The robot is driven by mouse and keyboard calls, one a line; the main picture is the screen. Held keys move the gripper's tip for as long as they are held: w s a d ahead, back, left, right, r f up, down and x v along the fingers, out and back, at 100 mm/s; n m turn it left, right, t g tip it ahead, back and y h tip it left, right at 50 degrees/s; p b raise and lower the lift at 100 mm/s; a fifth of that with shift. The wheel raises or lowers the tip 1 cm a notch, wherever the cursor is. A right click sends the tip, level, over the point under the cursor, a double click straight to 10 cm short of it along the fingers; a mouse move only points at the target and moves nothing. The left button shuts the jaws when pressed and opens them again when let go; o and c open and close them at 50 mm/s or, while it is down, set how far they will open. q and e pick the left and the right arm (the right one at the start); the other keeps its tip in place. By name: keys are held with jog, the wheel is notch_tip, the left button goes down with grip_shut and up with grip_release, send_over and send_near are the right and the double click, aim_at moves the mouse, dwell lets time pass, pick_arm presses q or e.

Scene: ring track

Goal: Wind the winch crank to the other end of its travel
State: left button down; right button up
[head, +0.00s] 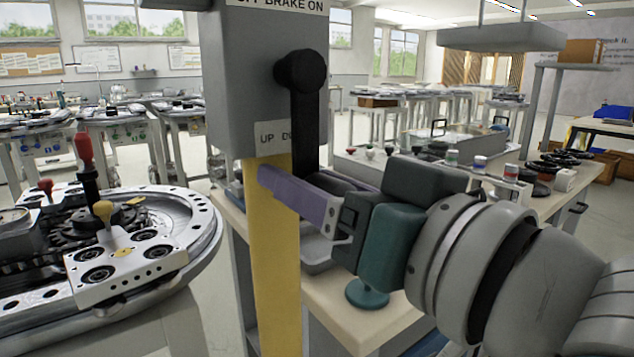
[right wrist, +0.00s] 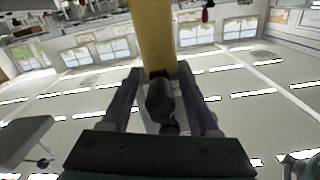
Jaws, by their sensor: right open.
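The winch is a grey box (head: 262,85) on a yellow post (head: 273,260) in the middle of the head view. Its black crank arm (head: 305,125) hangs straight down from a round hub (head: 300,70). The crank's dark handle (right wrist: 160,100) shows in the right wrist view, pointing toward the camera between my purple fingers. My right gripper (head: 288,180) is open around the handle, at the lower end of the crank arm. Gaps show on both sides, so it is not clamped. My left gripper is not in view.
A label reading "UP" with partly covered letters (head: 270,135) is on the box. A round machine table (head: 180,250) with a red-handled lever (head: 85,150) stands at the left. A workbench (head: 340,310) with small parts lies behind the post and my right arm.

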jog(key=shift+c, duration=0.2)
grip_shut()
dwell(1.1)
